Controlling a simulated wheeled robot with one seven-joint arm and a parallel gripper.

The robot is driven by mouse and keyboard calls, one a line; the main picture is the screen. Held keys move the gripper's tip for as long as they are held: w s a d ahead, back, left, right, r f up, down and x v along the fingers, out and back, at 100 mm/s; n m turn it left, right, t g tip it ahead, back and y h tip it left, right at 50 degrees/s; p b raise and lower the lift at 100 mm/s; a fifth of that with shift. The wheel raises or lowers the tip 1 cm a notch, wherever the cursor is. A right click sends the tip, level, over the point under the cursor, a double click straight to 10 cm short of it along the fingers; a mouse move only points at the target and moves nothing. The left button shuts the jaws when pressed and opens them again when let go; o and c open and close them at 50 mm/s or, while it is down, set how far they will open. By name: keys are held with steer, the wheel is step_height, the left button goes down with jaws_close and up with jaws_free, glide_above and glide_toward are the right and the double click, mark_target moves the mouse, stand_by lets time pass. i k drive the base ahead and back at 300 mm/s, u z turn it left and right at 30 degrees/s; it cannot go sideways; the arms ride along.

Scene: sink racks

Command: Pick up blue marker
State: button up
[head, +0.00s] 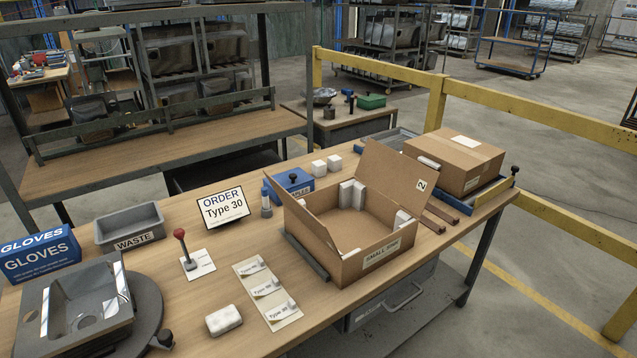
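A slim upright blue item (265,192), which looks like the blue marker, stands at the middle of the workbench. Its lower end sits in or on a small grey holder (267,210); I cannot tell exactly how deep. It is just right of the order sign (222,205) and left of the open cardboard box (350,250). A blue labelled box (291,182) is close behind it on the right. My gripper is not in view.
The open box's flaps rise close to the marker's right. A red-knobbed stand (181,236), a grey waste bin (129,229), a label sheet (267,292) and a white block (223,320) lie around the bench (180,310). A yellow railing (530,105) runs behind.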

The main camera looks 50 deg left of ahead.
mark_target(265, 200)
steer(key=u, duration=0.6)
steer(key=i, duration=1.05)
steer(key=u, duration=1.7)
steer(key=i, duration=0.55)
steer(key=u, duration=0.45)
